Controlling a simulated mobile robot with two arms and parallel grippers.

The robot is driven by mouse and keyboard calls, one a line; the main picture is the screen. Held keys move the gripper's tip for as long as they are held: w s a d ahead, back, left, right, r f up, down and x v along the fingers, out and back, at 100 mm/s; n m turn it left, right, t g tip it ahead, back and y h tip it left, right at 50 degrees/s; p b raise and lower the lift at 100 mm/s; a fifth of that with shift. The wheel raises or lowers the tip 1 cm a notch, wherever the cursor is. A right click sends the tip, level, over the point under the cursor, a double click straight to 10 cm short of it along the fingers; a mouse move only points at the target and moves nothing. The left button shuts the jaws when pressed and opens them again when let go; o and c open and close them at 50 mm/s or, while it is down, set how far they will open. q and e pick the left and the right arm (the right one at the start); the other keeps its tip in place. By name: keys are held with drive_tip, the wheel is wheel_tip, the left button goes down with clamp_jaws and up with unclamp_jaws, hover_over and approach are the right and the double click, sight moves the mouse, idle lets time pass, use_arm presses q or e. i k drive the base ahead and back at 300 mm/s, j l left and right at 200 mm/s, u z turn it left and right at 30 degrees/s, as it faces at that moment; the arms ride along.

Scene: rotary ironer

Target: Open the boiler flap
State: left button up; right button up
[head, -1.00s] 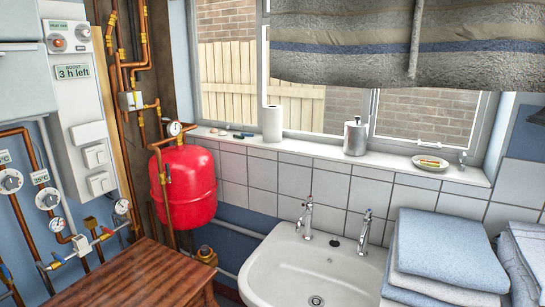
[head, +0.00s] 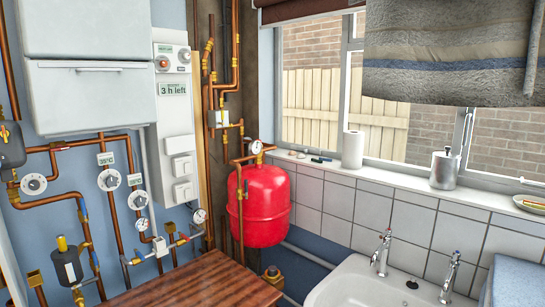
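The white boiler (head: 85,28) hangs on the blue wall at the upper left. Its lower front panel (head: 92,100), which looks like the flap, sits under a dark horizontal seam with a narrow slot. The panel appears shut, lying flat across the boiler's lower front. The top of the boiler is cut off by the picture edge. Neither of my grippers is in view.
A white control box (head: 174,125) reading "3 h left" hangs right of the boiler. Copper pipes with dials run below it. A wooden table (head: 190,282) stands beneath. A red tank (head: 265,205), sink (head: 350,285) and hanging towel (head: 445,50) are to the right.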

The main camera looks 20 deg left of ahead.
sight(67, 97)
drive_tip(key=u, duration=1.45)
